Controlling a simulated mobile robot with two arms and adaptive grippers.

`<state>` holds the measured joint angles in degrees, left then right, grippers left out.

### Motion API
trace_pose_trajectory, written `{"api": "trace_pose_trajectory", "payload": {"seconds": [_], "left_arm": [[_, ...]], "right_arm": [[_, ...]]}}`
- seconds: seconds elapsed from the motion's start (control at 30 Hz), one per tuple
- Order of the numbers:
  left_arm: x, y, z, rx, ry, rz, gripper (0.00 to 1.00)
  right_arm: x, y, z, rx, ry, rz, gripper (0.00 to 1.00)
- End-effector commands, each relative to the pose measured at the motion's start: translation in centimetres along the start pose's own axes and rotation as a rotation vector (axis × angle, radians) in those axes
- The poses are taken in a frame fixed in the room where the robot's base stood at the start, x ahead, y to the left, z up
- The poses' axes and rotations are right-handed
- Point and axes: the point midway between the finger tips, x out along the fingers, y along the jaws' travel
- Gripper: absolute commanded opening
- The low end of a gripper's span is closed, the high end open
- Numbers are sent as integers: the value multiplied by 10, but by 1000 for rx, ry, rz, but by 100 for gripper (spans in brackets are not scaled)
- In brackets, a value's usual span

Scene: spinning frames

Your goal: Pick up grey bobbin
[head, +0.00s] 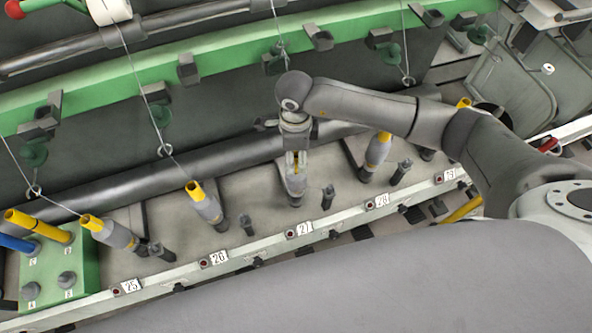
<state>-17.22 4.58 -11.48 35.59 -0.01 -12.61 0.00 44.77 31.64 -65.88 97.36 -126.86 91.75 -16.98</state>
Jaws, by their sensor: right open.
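Several grey bobbins with yellow tops stand in a row on the spinning frame. One grey bobbin (296,186) stands behind label 27, directly below my right gripper (296,165). My right gripper points down and is open, with its fingers at the bobbin's yellow top. Whether they touch it I cannot tell. Other grey bobbins lean on the left (117,236), left of centre (207,206) and on the right (377,152). My left gripper is not in view.
Short black pegs, such as the one beside the bobbin (328,196), stand along the row. A green block (85,262) holds yellow and blue tubes at the left. A dark roller (220,162) and a green rail (225,60) run behind. Thin threads hang down.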

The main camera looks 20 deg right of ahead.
Motion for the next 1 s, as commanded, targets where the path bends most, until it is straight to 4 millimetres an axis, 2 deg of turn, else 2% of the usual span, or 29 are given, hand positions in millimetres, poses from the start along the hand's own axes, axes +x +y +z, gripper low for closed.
{"api": "trace_pose_trajectory", "payload": {"seconds": [0.17, 0.37, 0.5, 0.83, 1.0], "left_arm": [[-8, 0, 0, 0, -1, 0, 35], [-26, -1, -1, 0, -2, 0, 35], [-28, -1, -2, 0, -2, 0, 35], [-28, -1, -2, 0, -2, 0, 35], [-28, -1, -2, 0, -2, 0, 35]], "right_arm": [[9, 0, 0, 2, 0, 2, 54], [33, 0, -2, 1, 1, 4, 54], [49, -1, -1, 1, -1, 3, 54], [56, -2, -1, 0, -2, 0, 54], [56, -2, -1, 0, -2, 0, 33]]}}
